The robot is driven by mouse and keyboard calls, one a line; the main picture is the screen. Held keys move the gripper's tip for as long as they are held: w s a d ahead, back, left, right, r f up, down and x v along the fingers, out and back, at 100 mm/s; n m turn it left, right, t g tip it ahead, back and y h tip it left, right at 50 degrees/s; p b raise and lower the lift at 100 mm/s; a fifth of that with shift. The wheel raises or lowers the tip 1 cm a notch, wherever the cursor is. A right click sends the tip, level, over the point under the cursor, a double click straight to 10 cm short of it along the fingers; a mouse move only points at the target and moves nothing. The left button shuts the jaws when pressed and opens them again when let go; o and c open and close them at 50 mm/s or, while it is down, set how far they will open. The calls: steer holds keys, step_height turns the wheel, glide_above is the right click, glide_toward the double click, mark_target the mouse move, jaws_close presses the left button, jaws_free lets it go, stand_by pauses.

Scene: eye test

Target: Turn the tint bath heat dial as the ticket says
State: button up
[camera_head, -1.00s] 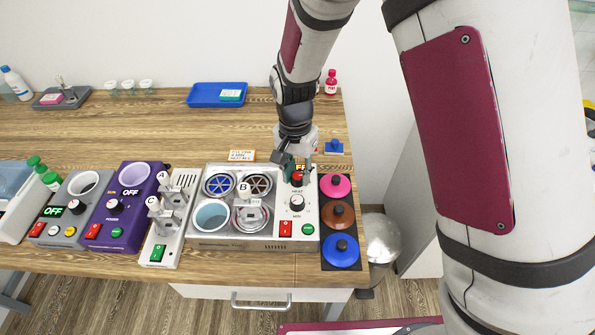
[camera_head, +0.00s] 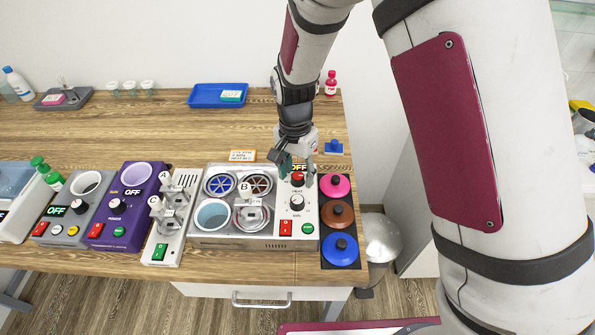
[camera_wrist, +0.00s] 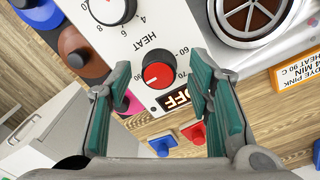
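The red-capped heat dial (camera_wrist: 158,76) is on the tint bath's white panel (camera_wrist: 150,40); it also shows in the head view (camera_head: 297,180). Numbers 60 and 70 are readable around it, and the display (camera_wrist: 175,98) beside it reads OFF. My gripper (camera_wrist: 160,68) is open, its green-padded fingers on either side of the dial with gaps visible. Whether the fingertips are level with the dial or above it, I cannot tell. In the head view my gripper (camera_head: 298,170) is over the dial. The orange-edged ticket (camera_wrist: 291,72) reads dye pink, 4 min, heat 90 C.
A black-and-white MIN dial (camera_head: 296,202) sits in front of the heat dial, with red (camera_head: 286,228) and green (camera_head: 307,228) buttons below. Pink (camera_head: 335,184), brown (camera_head: 337,213) and blue (camera_head: 340,250) knobbed lids line the right side. A blue clip-like object (camera_head: 334,146) lies behind.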

mark_target(296, 174)
step_height(296, 174, up, 12)
steer(key=shift+a, duration=0.15)
stand_by(0.5)
steer(key=shift+w, duration=0.1)
steer(key=s+d+r+n+t+y, duration=0.1)
steer(key=s+d+r, duration=0.2)
steer(key=d+r, duration=0.25)
steer(key=s+d+r+n+t, duration=0.1)
steer(key=s+d+r+n, duration=0.1)
steer(key=s+d+r, duration=0.4)
steer(key=s+d+r+n+t, duration=0.3)
steer(key=s+d, duration=0.4)
steer(key=s, duration=0.4)
step_height(296, 174, up, 2)
steer(key=shift+s+r+n+t+h, duration=0.2)
steer(key=shift+s+n+t+h, duration=0.1)
steer(key=shift+s+n+t, duration=0.15)
